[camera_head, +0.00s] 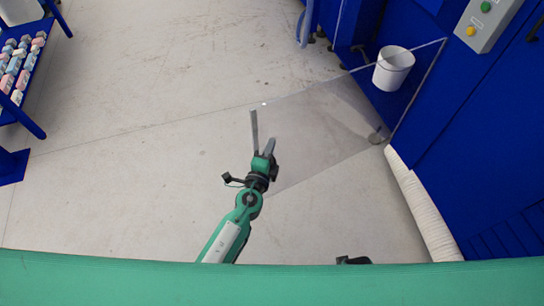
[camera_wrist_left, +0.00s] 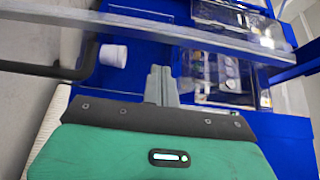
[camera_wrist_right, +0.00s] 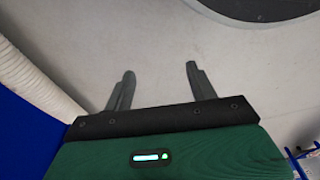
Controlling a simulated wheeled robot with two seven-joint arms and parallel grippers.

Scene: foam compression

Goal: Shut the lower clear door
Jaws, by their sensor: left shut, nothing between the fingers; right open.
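The lower clear door (camera_head: 325,130) is a see-through panel. It stands swung open from the blue machine (camera_head: 440,110), reaching left over the floor. A grey upright strip (camera_head: 255,132) is at its free edge. My left gripper (camera_head: 270,147) is shut and empty, close beside that strip; I cannot tell whether they touch. In the left wrist view its closed fingers (camera_wrist_left: 161,82) point toward a long grey bar (camera_wrist_left: 150,32) that crosses in front of the machine. My right gripper (camera_wrist_right: 158,82) is open and empty over bare floor; only a dark bit of it shows at the head view's bottom.
A white bucket (camera_head: 393,68) is at the machine opening. A ribbed white hose (camera_head: 425,205) runs along the machine's base. A grey button box (camera_head: 488,22) is at upper right. A blue rack (camera_head: 28,75) with foam pieces stands at far left. The floor between is clear.

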